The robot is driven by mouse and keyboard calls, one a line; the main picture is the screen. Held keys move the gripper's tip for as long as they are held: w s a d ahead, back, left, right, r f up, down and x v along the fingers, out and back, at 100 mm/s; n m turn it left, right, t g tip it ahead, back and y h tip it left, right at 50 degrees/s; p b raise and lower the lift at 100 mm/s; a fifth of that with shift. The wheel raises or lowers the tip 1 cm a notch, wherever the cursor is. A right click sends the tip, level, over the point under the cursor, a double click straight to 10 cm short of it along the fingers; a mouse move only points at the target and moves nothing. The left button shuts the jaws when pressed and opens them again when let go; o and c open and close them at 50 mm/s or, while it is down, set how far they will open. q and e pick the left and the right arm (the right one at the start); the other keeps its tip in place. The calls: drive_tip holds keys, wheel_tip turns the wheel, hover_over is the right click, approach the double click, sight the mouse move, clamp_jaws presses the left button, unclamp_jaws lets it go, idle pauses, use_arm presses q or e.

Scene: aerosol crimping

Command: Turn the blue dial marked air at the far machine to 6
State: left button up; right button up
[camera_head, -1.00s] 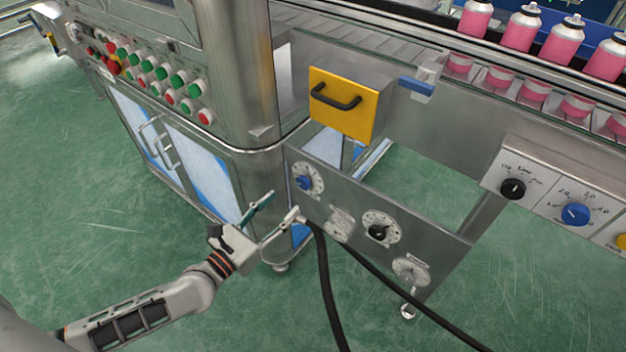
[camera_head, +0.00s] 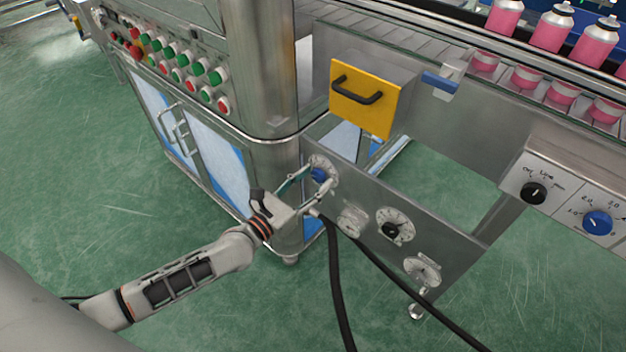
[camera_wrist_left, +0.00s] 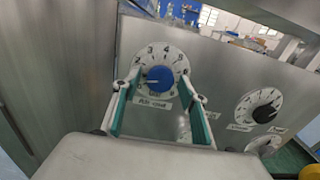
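The blue dial (camera_head: 318,174) sits on a round white scale at the left end of the grey lower panel (camera_head: 455,252). In the left wrist view the blue dial (camera_wrist_left: 160,78) shows a scale with several numbers and a label below it, too blurred to read surely. Its white pointer line points left, near the 1 and 2. My left gripper (camera_head: 320,178) is at the dial. Its two teal-padded fingers, also in the left wrist view (camera_wrist_left: 159,88), are open on either side of the knob. I cannot tell whether they touch it. My right gripper is out of view.
A black dial (camera_head: 391,230) and other round scales lie to the right on the same panel. Dark hoses (camera_head: 337,285) hang below it. A yellow box with a black handle (camera_head: 364,98) is above. A steel cabinet (camera_head: 262,75) stands at left. Green floor is open in front.

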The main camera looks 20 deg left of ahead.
use_arm(q)
drive_tip(key=c, duration=0.8)
